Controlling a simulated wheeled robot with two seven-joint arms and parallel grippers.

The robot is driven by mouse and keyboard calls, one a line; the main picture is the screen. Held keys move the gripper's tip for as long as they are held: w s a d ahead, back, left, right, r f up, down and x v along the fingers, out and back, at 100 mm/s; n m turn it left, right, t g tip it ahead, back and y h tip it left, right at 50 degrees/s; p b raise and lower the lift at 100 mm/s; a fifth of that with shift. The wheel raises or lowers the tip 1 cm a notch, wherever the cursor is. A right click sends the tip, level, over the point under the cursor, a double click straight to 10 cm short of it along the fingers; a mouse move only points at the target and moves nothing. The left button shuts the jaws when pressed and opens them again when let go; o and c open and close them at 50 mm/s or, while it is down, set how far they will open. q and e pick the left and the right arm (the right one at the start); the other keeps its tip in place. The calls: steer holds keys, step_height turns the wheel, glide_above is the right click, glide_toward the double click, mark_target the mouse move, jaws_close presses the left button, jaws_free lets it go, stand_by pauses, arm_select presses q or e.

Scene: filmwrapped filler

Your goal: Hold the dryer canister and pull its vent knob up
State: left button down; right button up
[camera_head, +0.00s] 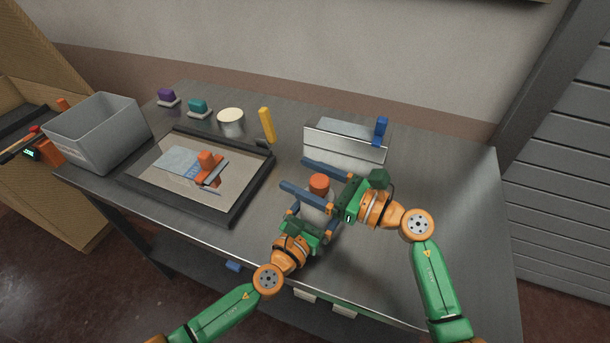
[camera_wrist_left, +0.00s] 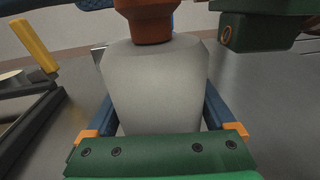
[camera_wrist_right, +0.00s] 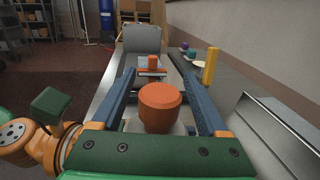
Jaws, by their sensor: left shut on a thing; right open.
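The dryer canister (camera_head: 316,208) stands on the table, a pale grey body with an orange vent knob (camera_head: 319,182) on top. My left gripper (camera_head: 317,214) is shut on the canister body. In the left wrist view the pale body (camera_wrist_left: 155,85) fills the space between the blue fingers, under the knob's lower part (camera_wrist_left: 150,25). My right gripper (camera_head: 296,174) is open at knob height. In the right wrist view the orange knob (camera_wrist_right: 160,105) lies between the open fingers, with gaps on both sides. The knob's lower edge is hard to see there.
A silver box with a blue handle (camera_head: 381,130) stands just behind the right gripper. A black-framed tray (camera_head: 240,192) with an orange-handled tool (camera_head: 207,163) lies to the left. A grey bin (camera_head: 98,130), yellow upright piece (camera_head: 267,124) and round pale lid (camera_head: 231,116) stand further off. The table's right end is clear.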

jaws_close()
stand_by(1.0)
